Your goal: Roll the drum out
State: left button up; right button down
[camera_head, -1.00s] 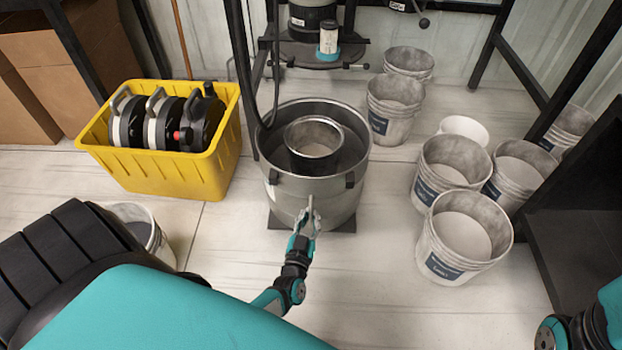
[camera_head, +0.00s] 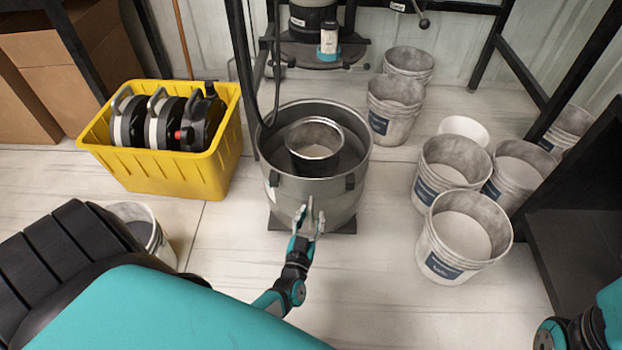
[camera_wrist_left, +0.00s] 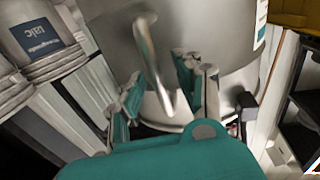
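The drum (camera_head: 330,200) is a large grey metal cylinder, open at the top, standing upright on a dark base plate (camera_head: 343,226) at the middle. A smaller metal cylinder (camera_head: 318,151) sits inside its mouth. My left gripper (camera_head: 309,226) is at the drum's near side, with its fingers spread apart around a silver handle. In the left wrist view the curved handle (camera_wrist_left: 152,62) stands out from the drum wall (camera_wrist_left: 210,35) between the open fingers (camera_wrist_left: 160,100). I cannot tell whether either finger touches it. My right gripper is not in view.
A yellow crate (camera_head: 195,176) with black reels stands left of the drum. A bucket (camera_head: 158,246) is near my left arm. Several labelled buckets (camera_head: 450,268) stand right, beside a dark frame. A machine (camera_head: 315,45) stands behind.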

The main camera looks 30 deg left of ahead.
pick_arm(q)
jog(key=shift+r, duration=0.1)
notch_tip(320, 180, up, 10)
jog(key=shift+f, duration=0.1)
dwell(0.3)
